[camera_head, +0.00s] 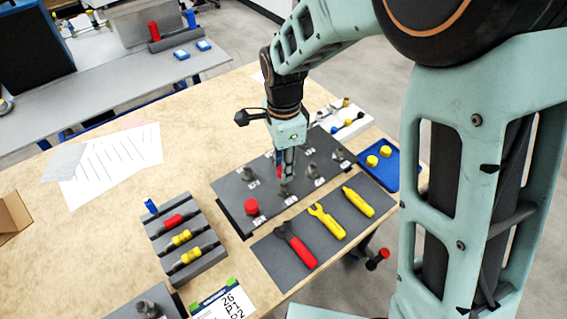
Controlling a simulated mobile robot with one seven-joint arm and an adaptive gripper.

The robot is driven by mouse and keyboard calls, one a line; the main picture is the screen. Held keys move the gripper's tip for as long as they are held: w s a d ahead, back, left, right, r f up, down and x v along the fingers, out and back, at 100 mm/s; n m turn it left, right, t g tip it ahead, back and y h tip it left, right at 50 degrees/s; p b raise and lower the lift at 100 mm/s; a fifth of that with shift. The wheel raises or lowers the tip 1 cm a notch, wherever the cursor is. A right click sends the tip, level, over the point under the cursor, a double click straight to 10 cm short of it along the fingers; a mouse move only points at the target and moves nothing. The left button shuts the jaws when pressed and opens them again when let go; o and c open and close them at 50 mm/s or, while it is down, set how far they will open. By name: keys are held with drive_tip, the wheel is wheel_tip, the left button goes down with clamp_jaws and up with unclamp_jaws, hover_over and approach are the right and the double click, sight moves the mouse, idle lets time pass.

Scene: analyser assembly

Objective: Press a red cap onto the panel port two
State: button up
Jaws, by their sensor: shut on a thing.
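The dark grey panel (229,190) lies on the wooden table with several ports, each beside a small white label too small to read. One red cap (251,206) sits at the panel's near left port. My gripper (285,175) points down over the middle of the panel, shut on another red cap (279,171), of which only a sliver shows beside the fingers. Grey ports (285,190) stand just in front of and around the fingertips. I cannot tell whether the held cap touches a port, as the fingers hide it.
A blue tray (407,180) with yellow caps stands right of the panel. A grey mat (266,250) with a red tool and yellow tools lies in front. A grey rack (207,268) with red and yellow items stands at left. Papers (110,165) lie at the back left.

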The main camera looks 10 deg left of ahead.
drive_tip(key=shift+f+b, duration=1.3)
drive_tip(key=shift+f, duration=0.8)
drive_tip(key=shift+f+b, duration=0.95)
drive_tip(key=shift+f, duration=0.35)
drive_tip(key=o, duration=0.8)
drive_tip(key=shift+r, duration=0.15)
wheel_tip(320, 180, up, 12)
drive_tip(key=shift+f, duration=0.1)
